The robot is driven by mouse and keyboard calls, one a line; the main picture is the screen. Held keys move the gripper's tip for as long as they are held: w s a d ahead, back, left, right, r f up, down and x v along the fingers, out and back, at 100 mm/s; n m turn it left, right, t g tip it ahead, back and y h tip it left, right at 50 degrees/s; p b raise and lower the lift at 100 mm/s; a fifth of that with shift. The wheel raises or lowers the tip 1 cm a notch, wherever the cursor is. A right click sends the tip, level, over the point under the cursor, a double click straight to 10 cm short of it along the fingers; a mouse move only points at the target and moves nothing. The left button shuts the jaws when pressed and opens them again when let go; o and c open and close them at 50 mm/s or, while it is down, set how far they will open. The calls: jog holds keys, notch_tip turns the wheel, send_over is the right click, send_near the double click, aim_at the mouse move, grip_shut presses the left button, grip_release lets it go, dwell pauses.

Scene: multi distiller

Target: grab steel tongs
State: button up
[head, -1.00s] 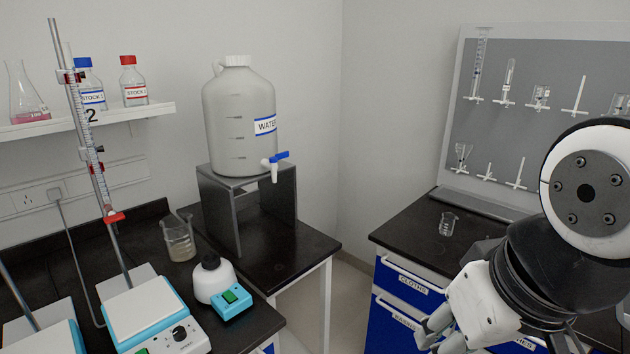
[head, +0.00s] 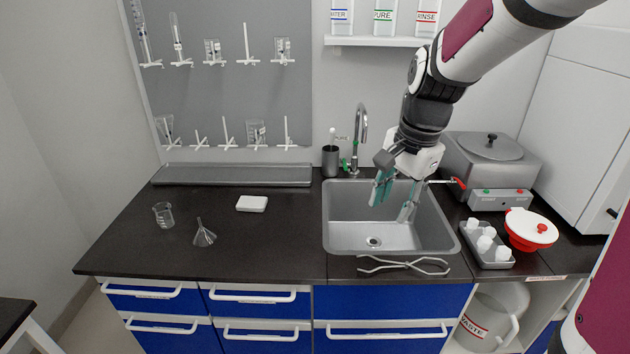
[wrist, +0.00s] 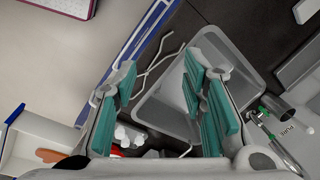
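A tray of white pieces (head: 487,245) and a red-and-white bowl (head: 530,230) stand right of the sink. The tap (head: 361,135) rises behind it. A beaker (head: 163,214), funnel (head: 203,236) and white block (head: 252,203) are on the left counter. Bare counter lies around the tongs' left.

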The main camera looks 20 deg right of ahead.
jog(key=w+d+f+m+g+p, duration=0.2)
jog(key=w+d+f+m, duration=0.4)
jog(key=d+f+m, duration=0.3)
send_over(403, 263)
jog(key=shift+n+h, duration=0.3)
jog(key=shift+h, duration=0.1)
jog(key=f, duration=0.7)
jog(key=f+p, duration=0.1)
jog(key=f, duration=0.2)
jog(key=shift+w+f, duration=0.2)
jog(key=shift+w, duration=0.05)
jog(key=shift+s+f+p, duration=0.2)
jog(key=shift+f+p, duration=0.45)
jog(key=shift+f, duration=2.15)
jog(key=shift+c, duration=0.3)
grip_shut()
